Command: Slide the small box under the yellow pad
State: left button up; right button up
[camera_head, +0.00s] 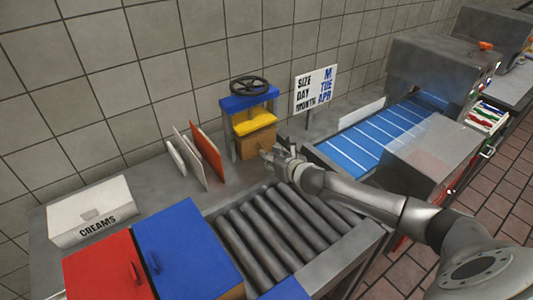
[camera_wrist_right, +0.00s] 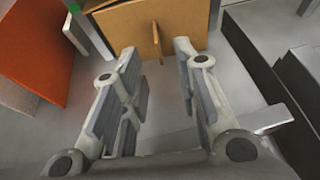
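The small brown box (camera_head: 257,144) stands on the counter at the blue press, its top just below the yellow pad (camera_head: 254,124). It looks at least partly beneath the pad; how far in I cannot tell. My right gripper (camera_head: 272,155) is at the box's near right side. In the right wrist view the box (camera_wrist_right: 190,22) is ahead of the fingertips, with a thin upright brown tab (camera_wrist_right: 157,42) on its near face. The right gripper (camera_wrist_right: 155,52) has its fingers spread apart with nothing clamped between them. Contact with the box is unclear. My left gripper is not in view.
The blue press (camera_head: 249,101) has a black handwheel (camera_head: 249,86) on top. White and orange upright panels (camera_head: 206,150) stand to its left. Rollers (camera_head: 275,230) lie in front, a blue conveyor (camera_head: 375,138) to the right. A sign (camera_head: 315,88) stands behind.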

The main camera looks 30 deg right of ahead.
jog(key=shift+x, duration=2.2)
grip_shut()
jog(key=c, duration=0.5)
grip_release()
jog(key=o, duration=0.5)
jog(key=shift+o, duration=0.2)
jog(key=shift+s, duration=0.15)
jog(key=v, duration=1.1)
jog(key=shift+s+r, duration=0.25)
jog(key=shift+s, duration=0.1)
